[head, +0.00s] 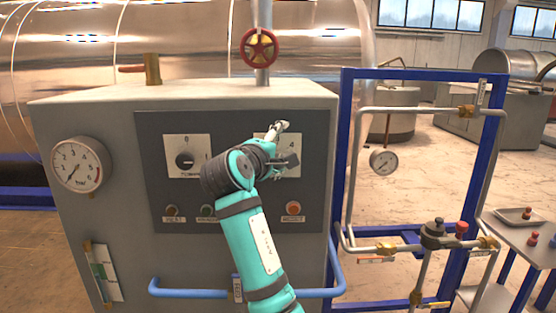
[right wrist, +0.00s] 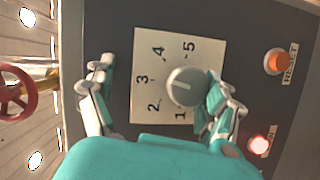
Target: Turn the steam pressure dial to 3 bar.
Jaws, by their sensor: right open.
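The steam pressure dial is a pale plate (right wrist: 145,65) numbered 1 to 5 with a round grey knob (right wrist: 187,87). A light mark on the knob runs roughly left-right in the right wrist view, with one end towards the 3 side; its exact reading is unclear. In the head view the plate (head: 291,141) is mostly hidden behind my right gripper (head: 283,150). In the right wrist view that gripper (right wrist: 160,72) is open, its fingers either side of the knob. The right finger is close beside the knob, contact unclear; the left is well clear. My left gripper is not in view.
A second dial (head: 185,160) sits left on the dark panel. Below are a red button (head: 293,208) and a green one (head: 207,211). A blue rail (head: 185,292) crosses the cabinet's lower front. A gauge (head: 81,165) is at left; a blue pipe frame (head: 347,120) stands right.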

